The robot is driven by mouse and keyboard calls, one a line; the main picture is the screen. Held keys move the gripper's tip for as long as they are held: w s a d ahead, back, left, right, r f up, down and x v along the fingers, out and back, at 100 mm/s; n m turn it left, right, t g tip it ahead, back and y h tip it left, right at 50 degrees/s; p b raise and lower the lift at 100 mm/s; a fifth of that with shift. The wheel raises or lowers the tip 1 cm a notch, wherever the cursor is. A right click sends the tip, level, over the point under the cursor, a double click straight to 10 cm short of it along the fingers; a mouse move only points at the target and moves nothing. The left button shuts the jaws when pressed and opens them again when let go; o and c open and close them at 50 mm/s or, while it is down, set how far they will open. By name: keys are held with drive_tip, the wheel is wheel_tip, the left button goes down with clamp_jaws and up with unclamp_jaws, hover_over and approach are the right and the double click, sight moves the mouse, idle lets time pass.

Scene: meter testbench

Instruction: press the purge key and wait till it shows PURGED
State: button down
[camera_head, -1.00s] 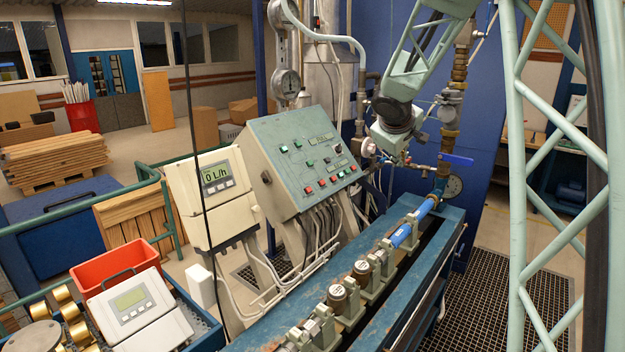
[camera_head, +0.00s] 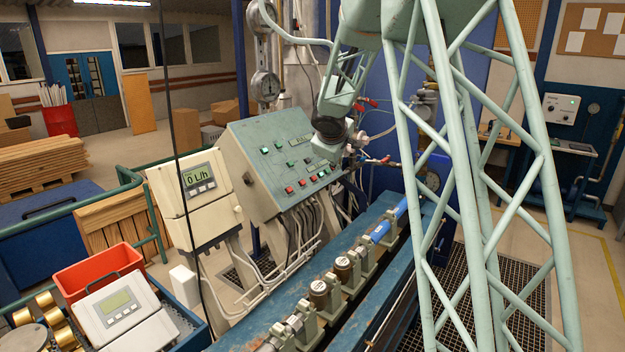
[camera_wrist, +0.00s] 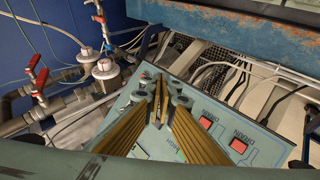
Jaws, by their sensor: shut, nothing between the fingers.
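The sloped grey-green control panel (camera_head: 258,170) stands mid-picture in the head view, with red keys (camera_head: 289,189) along its lower part and green keys above. Key labels are too small to read there. I cannot make out a purge key or the word PURGED. My gripper (camera_wrist: 160,92) is shut and empty, over the panel to the left of these red keys. Its fingers hide part of the panel. Contact with the panel cannot be told. In the head view my wrist hangs at the panel's right end.
A white meter unit (camera_head: 186,181) reading 0 L/h stands left of the panel. Pipes with red-handled valves (camera_wrist: 40,77) lie left of my gripper in the wrist view. Cables hang below the panel. The blue bench (camera_head: 262,328) with brass meters runs in front.

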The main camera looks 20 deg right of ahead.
drive_tip(key=shift+w+a+f+b, duration=0.3)
drive_tip(key=shift+w+a+f, duration=0.25)
drive_tip(key=shift+w+f, duration=0.4)
drive_tip(key=shift+w+a+f+b, duration=0.25)
drive_tip(key=shift+w+a+f, duration=0.35)
drive_tip(key=shift+w+f, duration=0.35)
drive_tip(key=shift+w+a+f+b, duration=0.3)
drive_tip(key=shift+w+a+f, duration=0.25)
drive_tip(key=shift+w+f, duration=0.4)
drive_tip(key=shift+w+a+f+b, duration=0.3)
drive_tip(key=shift+w+f+b, duration=0.25)
drive_tip(key=shift+b, duration=0.2)
idle(1.5)
drive_tip(key=shift+s, duration=0.15)
drive_tip(key=shift+s+d+r, duration=0.25)
drive_tip(key=shift+s+r, duration=0.15)
drive_tip(key=shift+r, duration=0.05)
drive_tip(key=shift+r, duration=0.1)
idle(0.5)
drive_tip(key=shift+s+d+r, duration=0.5)
drive_tip(key=shift+s+r, duration=0.3)
drive_tip(key=shift+s, duration=0.05)
drive_tip(key=shift+s+d+r, duration=0.5)
drive_tip(key=shift+s+r, duration=0.3)
